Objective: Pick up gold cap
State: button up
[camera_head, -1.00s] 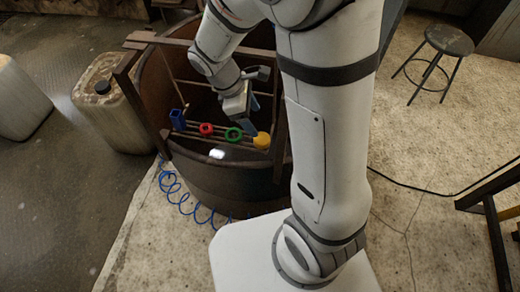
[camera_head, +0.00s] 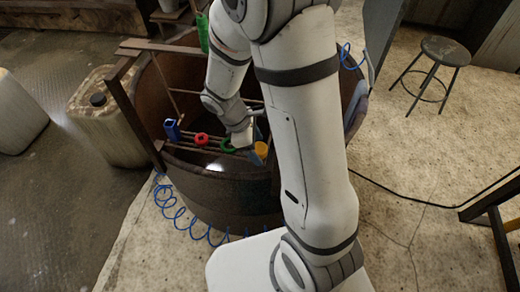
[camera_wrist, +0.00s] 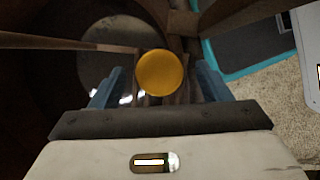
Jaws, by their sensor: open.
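The gold cap (camera_head: 262,149) sits at the right end of a row of coloured pieces on the rack rail (camera_head: 190,146) at the front of the brown tub. In the wrist view the gold cap (camera_wrist: 160,73) is a round yellow disc seen end-on, between the blue fingers of my gripper (camera_wrist: 158,82). The fingers are apart, one on each side of the cap, with gaps visible. I cannot tell how far the cap is beyond the fingertips. In the head view my gripper (camera_head: 256,150) is just by the cap and partly hidden by my arm.
Left of the cap are a green ring (camera_head: 227,146), a red ring (camera_head: 201,139) and a blue piece (camera_head: 172,130). The brown tub (camera_head: 220,190) surrounds the rail. A jerrycan (camera_head: 105,125) stands left, a stool (camera_head: 435,65) right. A blue coiled hose (camera_head: 180,218) lies in front.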

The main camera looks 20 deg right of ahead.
jog(key=c, duration=1.1)
